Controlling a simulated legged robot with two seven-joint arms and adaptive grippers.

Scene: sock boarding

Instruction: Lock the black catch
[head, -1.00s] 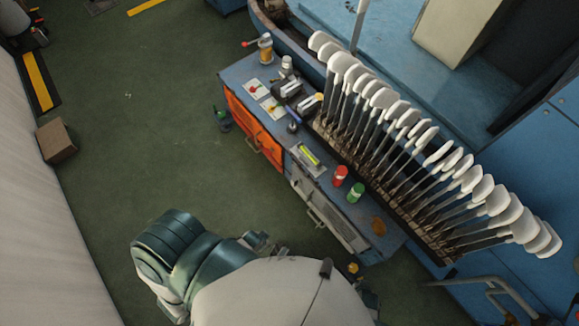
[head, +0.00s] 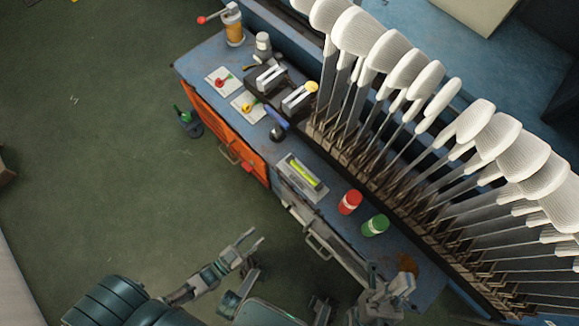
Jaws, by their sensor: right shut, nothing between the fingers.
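I cannot clearly make out a black catch. A small black piece with a blue handle (head: 278,130) lies on the blue bench top (head: 330,190), and two black blocks with pale tops (head: 266,79) (head: 297,101) sit behind it; I cannot tell whether any of these is the catch or whether it is locked. My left gripper (head: 252,240) is in front of the bench, below the grey drawer, with its fingers apart and empty. My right gripper (head: 402,284) is shut and empty near the bench's front right end, apart from these black pieces.
A red can (head: 350,202) and a green can (head: 375,225) stand on the bench, with a yellow-green level (head: 302,173) to their left. A long row of white-topped forms (head: 470,122) stands behind.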

